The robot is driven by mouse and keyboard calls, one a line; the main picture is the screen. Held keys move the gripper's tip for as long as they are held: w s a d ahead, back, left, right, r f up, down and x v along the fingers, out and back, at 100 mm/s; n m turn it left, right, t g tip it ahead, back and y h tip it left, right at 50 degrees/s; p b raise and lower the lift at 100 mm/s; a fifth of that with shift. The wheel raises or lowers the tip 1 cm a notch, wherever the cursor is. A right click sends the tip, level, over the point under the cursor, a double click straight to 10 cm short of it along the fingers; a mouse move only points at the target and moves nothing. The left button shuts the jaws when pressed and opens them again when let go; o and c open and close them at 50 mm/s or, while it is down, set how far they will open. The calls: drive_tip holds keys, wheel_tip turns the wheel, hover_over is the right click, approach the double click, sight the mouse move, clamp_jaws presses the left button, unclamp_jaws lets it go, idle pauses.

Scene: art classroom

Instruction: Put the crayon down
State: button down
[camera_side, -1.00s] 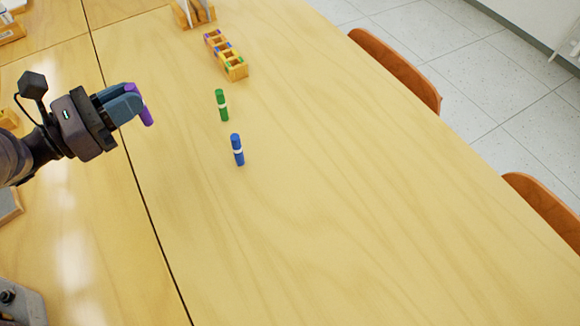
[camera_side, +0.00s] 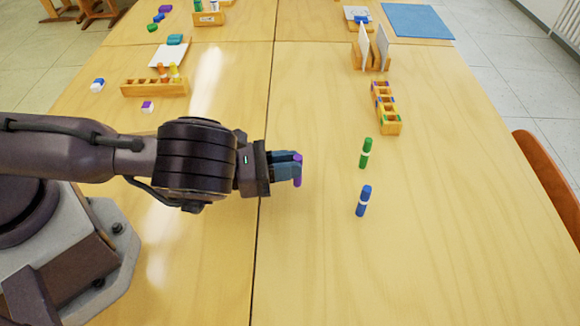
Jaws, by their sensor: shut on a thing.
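My gripper (camera_side: 293,168) is shut on a purple crayon (camera_side: 298,171), which stands roughly upright between the fingertips. The fingers hide part of it. The gripper is just right of the seam between the tables, left of a green crayon or marker (camera_side: 366,153) and a blue one (camera_side: 363,201). I cannot tell whether the purple crayon touches the table.
A wooden rack (camera_side: 386,108) with coloured slots stands behind the green one. A wooden holder with white cards (camera_side: 371,56) is farther back. Another wooden rack (camera_side: 155,87) is at the back left. The table (camera_side: 450,240) is bare at the front right.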

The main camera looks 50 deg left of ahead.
drive_tip(key=shift+f, duration=0.55)
drive_tip(key=c, duration=1.1)
unclamp_jaws()
drive_tip(key=shift+f, duration=0.15)
